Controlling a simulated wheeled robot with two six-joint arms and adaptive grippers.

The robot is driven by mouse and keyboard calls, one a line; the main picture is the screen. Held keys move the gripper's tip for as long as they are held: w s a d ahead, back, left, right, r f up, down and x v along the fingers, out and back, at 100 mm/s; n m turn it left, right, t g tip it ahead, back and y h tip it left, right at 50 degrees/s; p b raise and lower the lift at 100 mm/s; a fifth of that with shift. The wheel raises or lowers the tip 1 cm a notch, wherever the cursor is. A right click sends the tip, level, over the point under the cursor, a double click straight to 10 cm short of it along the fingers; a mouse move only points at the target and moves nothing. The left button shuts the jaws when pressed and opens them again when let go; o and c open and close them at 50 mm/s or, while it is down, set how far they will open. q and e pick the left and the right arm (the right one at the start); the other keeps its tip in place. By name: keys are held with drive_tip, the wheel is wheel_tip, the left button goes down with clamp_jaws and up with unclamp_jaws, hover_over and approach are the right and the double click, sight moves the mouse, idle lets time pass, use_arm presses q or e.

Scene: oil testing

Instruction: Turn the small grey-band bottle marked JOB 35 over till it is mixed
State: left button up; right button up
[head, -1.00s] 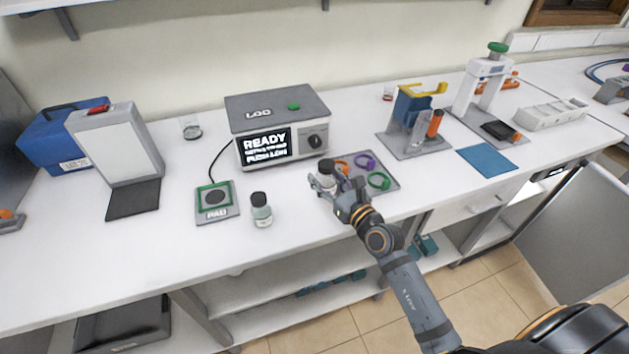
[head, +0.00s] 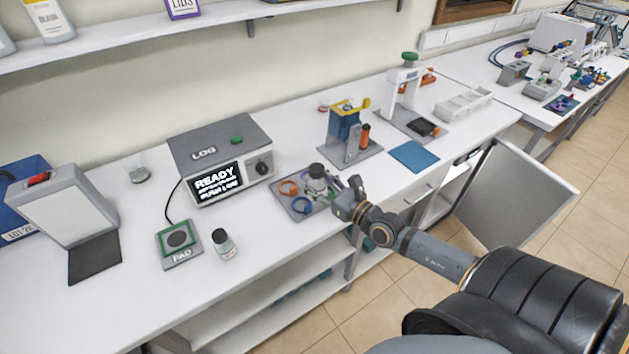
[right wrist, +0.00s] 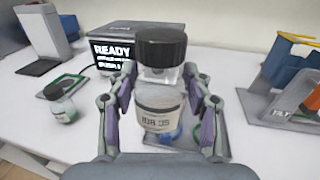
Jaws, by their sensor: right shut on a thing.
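The small bottle (head: 317,180) is in my right gripper (head: 338,190), upright, over or in front of the ring tray in the head view. In the right wrist view the bottle (right wrist: 160,88) has a black cap, clear glass above and a pale label that appears to read JOB 35. The gripper's two fingers flank it and are shut on it. Its lower end is partly hidden, and I cannot tell its height above the tray or whether its contents are mixed. My left gripper is not in view.
A second dark-capped bottle (head: 223,243) stands beside the green-framed pad (head: 178,239). The LOG box (head: 220,154) shows READY. Close by are the tray of coloured rings (head: 297,206) and the blue stand (head: 344,130). The bench front is clear.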

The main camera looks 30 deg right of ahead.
sight(316, 167)
wheel_tip(316, 167, up, 10)
drive_tip(key=p, duration=0.7)
drive_tip(key=shift+f+p, duration=0.15)
drive_tip(key=shift+p, duration=0.15)
drive_tip(key=shift+f, duration=0.15)
drive_tip(key=shift+f+m+b, duration=0.15)
drive_tip(key=shift+m+b, duration=0.3)
drive_tip(key=shift+m, duration=0.15)
drive_tip(key=shift+m+b, duration=0.45)
drive_tip(key=shift+m, duration=0.65)
drive_tip(key=shift+m+b, duration=0.4)
drive_tip(key=shift+m, duration=1.2)
drive_tip(key=shift+r, duration=0.2)
